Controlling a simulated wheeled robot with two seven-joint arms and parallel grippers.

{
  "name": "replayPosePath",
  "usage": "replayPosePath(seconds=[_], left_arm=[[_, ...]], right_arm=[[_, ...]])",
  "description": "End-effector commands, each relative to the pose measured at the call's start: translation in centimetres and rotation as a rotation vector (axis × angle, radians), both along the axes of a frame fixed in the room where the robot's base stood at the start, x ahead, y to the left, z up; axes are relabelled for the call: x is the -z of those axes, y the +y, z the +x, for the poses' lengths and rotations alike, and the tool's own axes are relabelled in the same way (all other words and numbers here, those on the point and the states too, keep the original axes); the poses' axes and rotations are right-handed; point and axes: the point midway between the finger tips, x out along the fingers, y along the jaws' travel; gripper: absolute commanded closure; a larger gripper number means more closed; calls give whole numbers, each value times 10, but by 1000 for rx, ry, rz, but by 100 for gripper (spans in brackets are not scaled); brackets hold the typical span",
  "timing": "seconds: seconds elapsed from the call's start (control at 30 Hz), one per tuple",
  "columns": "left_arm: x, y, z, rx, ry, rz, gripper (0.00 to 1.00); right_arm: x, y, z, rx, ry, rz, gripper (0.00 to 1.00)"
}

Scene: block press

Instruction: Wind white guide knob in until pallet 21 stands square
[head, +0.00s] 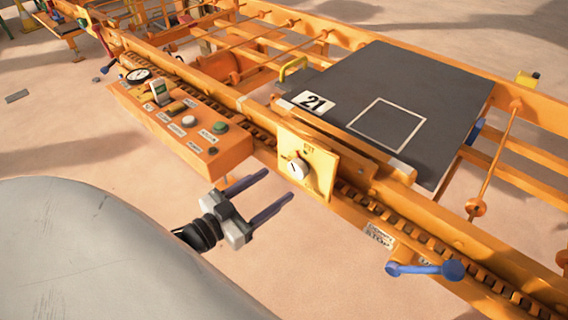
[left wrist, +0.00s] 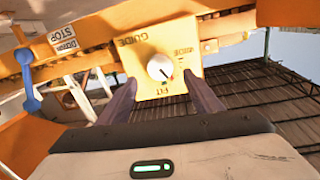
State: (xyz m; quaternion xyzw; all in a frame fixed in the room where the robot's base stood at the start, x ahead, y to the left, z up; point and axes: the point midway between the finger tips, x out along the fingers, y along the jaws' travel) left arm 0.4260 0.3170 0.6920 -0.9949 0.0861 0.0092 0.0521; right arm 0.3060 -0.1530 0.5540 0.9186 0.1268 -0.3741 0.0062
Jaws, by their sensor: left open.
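The white guide knob (head: 297,168) sits on a yellow plate (head: 318,172) on the near rail of the orange frame. In the left wrist view the knob (left wrist: 160,67) shows a pointer line toward the lower right, near the FIT end of its marks. My left gripper (head: 270,196) is open and empty, just short of the knob and in front of it. In the left wrist view its fingers (left wrist: 162,100) stand either side of the knob, apart from it. Pallet 21 (head: 455,100) is a dark grey slab with a white square outline, lying on the frame behind the plate. My right gripper is not seen.
An orange control box (head: 180,130) with gauge, lever and buttons stands left of the knob. A blue handle (head: 425,269) sticks out at the lower right, by a stop label (head: 380,236). A toothed chain runs along the rail. Sandy floor is open in front.

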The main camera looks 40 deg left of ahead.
Motion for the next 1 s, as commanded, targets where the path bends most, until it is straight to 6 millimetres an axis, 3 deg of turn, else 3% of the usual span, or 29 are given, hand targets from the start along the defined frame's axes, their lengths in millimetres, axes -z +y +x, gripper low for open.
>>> replayPosePath(seconds=[0.1, 0.23, 0.87, 1.0], left_arm=[[-1, 3, -19, 0, 2, 0, 41], [-1, 5, -30, 0, 0, 0, 41], [-1, 5, -32, 0, 1, -1, 41], [12, -13, -38, -10, 98, -9, 41]], right_arm=[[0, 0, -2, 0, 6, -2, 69], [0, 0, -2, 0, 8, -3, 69], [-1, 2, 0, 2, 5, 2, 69], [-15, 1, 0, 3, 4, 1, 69]])
